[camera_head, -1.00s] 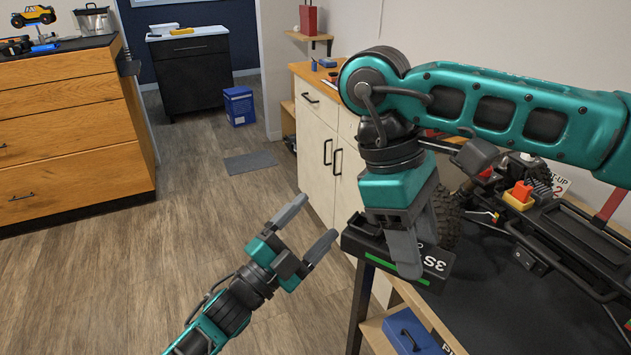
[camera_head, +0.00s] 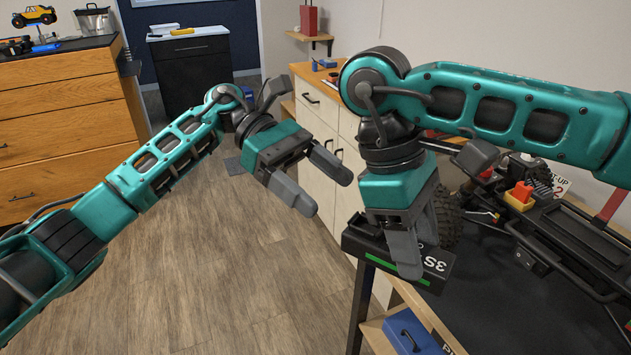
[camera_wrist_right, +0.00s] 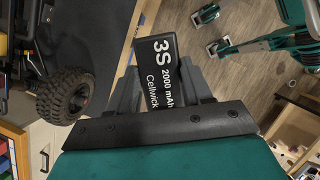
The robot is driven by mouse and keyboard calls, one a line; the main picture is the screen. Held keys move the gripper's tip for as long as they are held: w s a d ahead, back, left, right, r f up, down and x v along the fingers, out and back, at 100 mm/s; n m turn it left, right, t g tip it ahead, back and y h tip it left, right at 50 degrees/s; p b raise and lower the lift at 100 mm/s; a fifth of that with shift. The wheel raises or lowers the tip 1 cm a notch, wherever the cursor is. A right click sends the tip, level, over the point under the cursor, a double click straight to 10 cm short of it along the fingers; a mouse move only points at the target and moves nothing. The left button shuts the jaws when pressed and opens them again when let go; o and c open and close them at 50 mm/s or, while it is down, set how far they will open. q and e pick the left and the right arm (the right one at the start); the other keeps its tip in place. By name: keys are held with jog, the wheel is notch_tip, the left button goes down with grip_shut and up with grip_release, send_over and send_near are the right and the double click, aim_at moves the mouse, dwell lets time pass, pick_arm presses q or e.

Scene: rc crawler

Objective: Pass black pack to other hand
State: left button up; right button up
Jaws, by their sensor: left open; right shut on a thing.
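The black pack (camera_head: 437,262), with white "3S" print and a green stripe, is held in my right gripper (camera_head: 407,262) beside the edge of the dark workbench. In the right wrist view the pack (camera_wrist_right: 168,75) shows "3S 2000 mAh Cellwick" between the fingers. My right gripper is shut on it and hides its middle. My left gripper (camera_head: 325,188) is open and empty, to the left of and a little above the pack, apart from it. Its fingers point right and down toward the pack. The left gripper (camera_wrist_right: 222,48) also shows at the upper right of the right wrist view.
The RC crawler (camera_head: 540,225) with black tyres stands on the workbench (camera_head: 490,310) at right. A blue case (camera_head: 408,330) lies on the shelf below. Pale cabinets (camera_head: 318,130) stand behind the grippers. The wooden floor (camera_head: 220,290) at left is clear.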

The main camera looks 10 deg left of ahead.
aim_at(383, 242)
pick_arm(q)
jog(key=shift+y, duration=0.3)
jog(key=x, duration=1.1)
jog(key=shift+s+d+f, duration=0.2)
jog(key=shift+d, duration=0.1)
jog(key=shift+c, duration=0.4)
jog(key=shift+w, duration=0.1)
jog(key=c, duration=1.2)
pick_arm(e)
jog(key=shift+s+a, duration=0.1)
jog(key=shift+a, duration=0.05)
pick_arm(q)
jog(key=shift+r, duration=0.1)
pick_arm(e)
jog(key=o, duration=1.4)
